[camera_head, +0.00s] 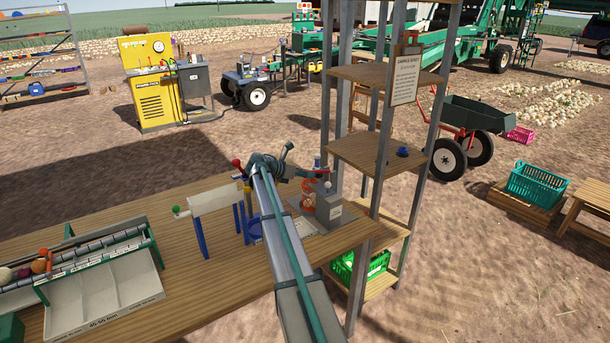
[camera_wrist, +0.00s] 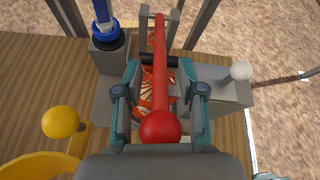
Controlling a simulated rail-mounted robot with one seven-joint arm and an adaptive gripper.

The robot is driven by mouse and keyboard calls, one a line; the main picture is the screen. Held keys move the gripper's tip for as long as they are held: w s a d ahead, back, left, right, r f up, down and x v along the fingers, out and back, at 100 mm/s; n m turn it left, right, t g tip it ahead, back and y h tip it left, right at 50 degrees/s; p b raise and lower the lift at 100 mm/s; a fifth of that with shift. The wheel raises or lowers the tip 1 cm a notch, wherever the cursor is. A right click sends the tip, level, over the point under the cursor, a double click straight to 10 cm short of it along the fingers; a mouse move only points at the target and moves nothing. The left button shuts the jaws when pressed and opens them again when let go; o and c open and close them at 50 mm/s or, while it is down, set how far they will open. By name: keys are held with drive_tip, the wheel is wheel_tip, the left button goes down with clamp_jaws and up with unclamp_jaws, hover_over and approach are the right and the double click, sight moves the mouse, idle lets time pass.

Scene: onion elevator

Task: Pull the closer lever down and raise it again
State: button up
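A red lever with a round red knob (camera_wrist: 160,127) lies in line with my gripper in the wrist view. Its rod (camera_wrist: 160,40) runs away from the knob between two grey uprights. My gripper (camera_wrist: 160,61) has its teal fingers drawn in, with dark pads on both sides of the rod; they appear to hold it. Orange printed netting (camera_wrist: 150,92) lies below, partly hidden by the rod and fingers. In the head view my gripper (camera_head: 318,173) is over the small grey machine (camera_head: 328,208) at the bench's right end. The lever is hard to make out there.
A white knob (camera_wrist: 240,70) on a grey box stands right of the fingers. A blue-ringed post (camera_wrist: 105,33) and a yellow ball (camera_wrist: 60,122) are at left. A sorting tray (camera_head: 105,300) occupies the bench's left.

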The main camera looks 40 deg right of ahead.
drive_tip(key=shift+a, duration=0.1)
drive_tip(key=v, duration=1.2)
